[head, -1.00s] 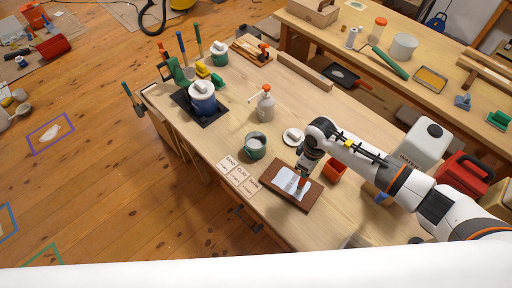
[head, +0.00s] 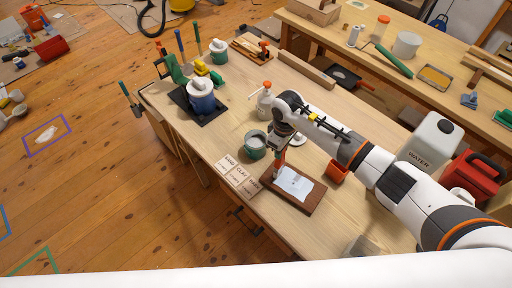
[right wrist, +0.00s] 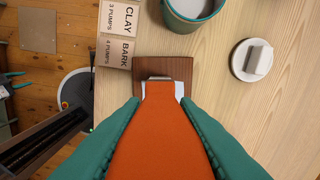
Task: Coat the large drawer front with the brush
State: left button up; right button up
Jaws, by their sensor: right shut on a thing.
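The drawer front (head: 303,206) is a dark brown board lying flat on the near part of the bench, with a pale whitish coat (head: 294,183) over much of its face. Brown wood shows around the coat. My right gripper (head: 280,149) is shut on the brush (right wrist: 160,130), which has an orange handle. The brush points down at the board's upper-left edge in the head view; whether its bristles touch cannot be told. In the right wrist view the brush hides most of the board (right wrist: 165,67). My left gripper is not in view.
A teal pot (head: 255,147) with pale contents stands just beyond the board. Label cards (head: 238,173) lie to its left, and an orange-red container (head: 338,172) stands to the right. A white water jug (head: 430,140) and a red can (head: 466,175) stand farther right.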

jog(key=s+d+p, duration=0.5)
jog(key=s+d, duration=0.2)
jog(key=d, duration=0.3)
jog(key=shift+s+d+f, duration=0.15)
jog(key=shift+s+d, duration=0.05)
jog(key=shift+s, duration=0.05)
jog(key=shift+w+r, duration=0.1)
jog(key=shift+r, duration=2.45)
